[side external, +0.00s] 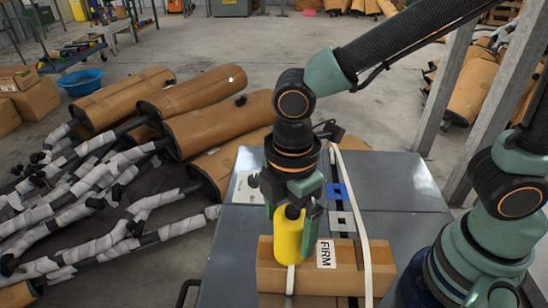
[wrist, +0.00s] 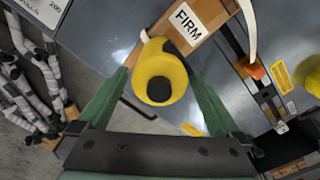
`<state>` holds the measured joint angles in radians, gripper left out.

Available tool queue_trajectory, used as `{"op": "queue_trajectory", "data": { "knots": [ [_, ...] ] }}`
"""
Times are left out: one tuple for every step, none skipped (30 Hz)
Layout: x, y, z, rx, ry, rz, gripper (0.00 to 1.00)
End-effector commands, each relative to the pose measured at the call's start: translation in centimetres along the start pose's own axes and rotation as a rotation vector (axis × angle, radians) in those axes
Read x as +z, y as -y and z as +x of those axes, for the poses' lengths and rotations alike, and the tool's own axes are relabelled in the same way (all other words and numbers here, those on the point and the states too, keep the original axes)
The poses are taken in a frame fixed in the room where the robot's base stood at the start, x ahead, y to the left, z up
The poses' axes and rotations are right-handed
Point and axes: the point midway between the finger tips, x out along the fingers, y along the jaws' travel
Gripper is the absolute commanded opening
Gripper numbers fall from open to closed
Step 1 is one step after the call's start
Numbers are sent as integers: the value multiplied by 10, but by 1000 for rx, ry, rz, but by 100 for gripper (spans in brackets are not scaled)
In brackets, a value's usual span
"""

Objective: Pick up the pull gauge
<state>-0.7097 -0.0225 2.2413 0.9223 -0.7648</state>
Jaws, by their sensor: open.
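The pull gauge, a yellow rounded body (side external: 288,238) with a dark round end, is beside the brown box marked FIRM (side external: 340,268). In the wrist view the yellow gauge (wrist: 172,68) lies between my two green fingers, its dark end facing the camera. My gripper (side external: 291,222) points down over the gauge with one finger on each side of it. The fingers are apart, and I cannot tell whether either touches the gauge. A pale strip shows below the gauge against the box face. The gauge's far side is hidden.
A grey metal table (side external: 400,215) carries the box. Brown mufflers with wrapped pipes (side external: 205,95) are piled on the floor at left. Grey posts (side external: 448,85) stand at right.

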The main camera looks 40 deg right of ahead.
Motion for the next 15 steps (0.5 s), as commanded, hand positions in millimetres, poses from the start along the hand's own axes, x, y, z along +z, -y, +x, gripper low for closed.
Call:
{"op": "queue_trajectory", "data": {
  "knots": [
    [3, 0, 6, -3, 3, 1, 100],
    [4, 0, 10, -4, 4, 2, 100],
    [6, 0, 16, -4, 4, 2, 100],
    [7, 0, 21, -5, 5, 3, 100],
    [9, 0, 26, -4, 4, 3, 100],
    [10, -1, 31, -5, 5, 3, 100],
    [9, -1, 35, -4, 4, 2, 100],
    [9, -1, 38, -4, 4, 2, 100],
    [9, -1, 42, -3, 4, 1, 100],
    [9, -1, 44, -3, 3, 1, 100],
    [8, -1, 46, -2, 2, 1, 100],
    [8, -1, 48, -2, 2, 1, 100],
    [8, -1, 48, -2, 2, 1, 100],
    [8, -1, 48, -1, 1, 1, 100],
    [8, -1, 48, -1, 1, 1, 100]
  ]
}}
